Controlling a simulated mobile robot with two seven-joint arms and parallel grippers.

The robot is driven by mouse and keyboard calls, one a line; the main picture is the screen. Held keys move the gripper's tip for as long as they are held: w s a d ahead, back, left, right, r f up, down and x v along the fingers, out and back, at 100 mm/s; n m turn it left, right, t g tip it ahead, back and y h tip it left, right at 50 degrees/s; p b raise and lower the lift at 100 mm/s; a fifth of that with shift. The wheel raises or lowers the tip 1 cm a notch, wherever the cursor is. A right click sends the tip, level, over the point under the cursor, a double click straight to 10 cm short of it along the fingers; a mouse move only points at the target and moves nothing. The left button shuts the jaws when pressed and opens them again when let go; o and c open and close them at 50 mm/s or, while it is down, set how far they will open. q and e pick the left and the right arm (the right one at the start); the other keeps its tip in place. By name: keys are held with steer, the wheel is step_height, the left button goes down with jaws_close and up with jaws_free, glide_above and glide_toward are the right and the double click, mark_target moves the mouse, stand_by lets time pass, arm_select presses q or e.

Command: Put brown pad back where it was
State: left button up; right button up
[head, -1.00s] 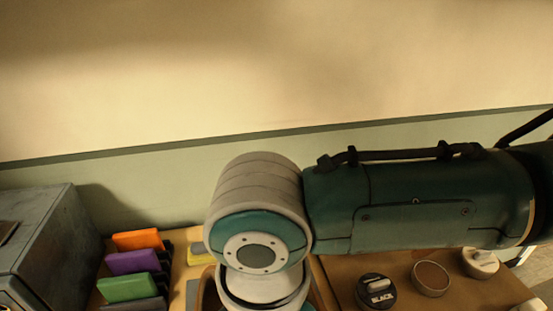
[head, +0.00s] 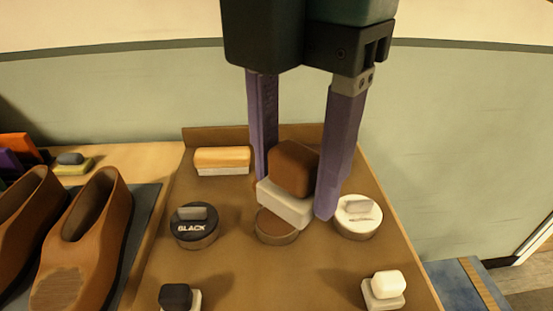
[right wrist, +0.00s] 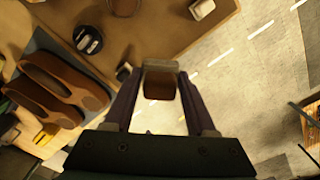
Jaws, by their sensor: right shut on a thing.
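The brown pad (head: 292,168), a brown block on a white base, is between the two purple fingers of my right gripper (head: 296,195), which is shut on it. In the head view it appears over the brown tin (head: 275,231) and partly covers it; the gap beneath is hard to judge. The pad also shows between the fingers in the right wrist view (right wrist: 160,86). A black pad (head: 177,297) and a white pad (head: 384,286) sit at the front of the brown tray (head: 280,285). My left gripper is not in view.
A black tin (head: 195,228) and a white tin (head: 357,218) flank the brown tin. A brush (head: 222,160) lies at the tray's back left. Brown shoes (head: 88,240) stand on a dark mat to the left. The tray's front middle is clear.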

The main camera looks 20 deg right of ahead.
steer(key=b, duration=0.2)
glide_above(285, 305)
step_height(285, 305, down, 15)
steer(key=shift+r, duration=0.2)
steer(key=shift+f+b, duration=0.45)
steer(key=shift+f, duration=2)
steer(key=shift+f, duration=0.1)
steer(key=o, duration=1.2)
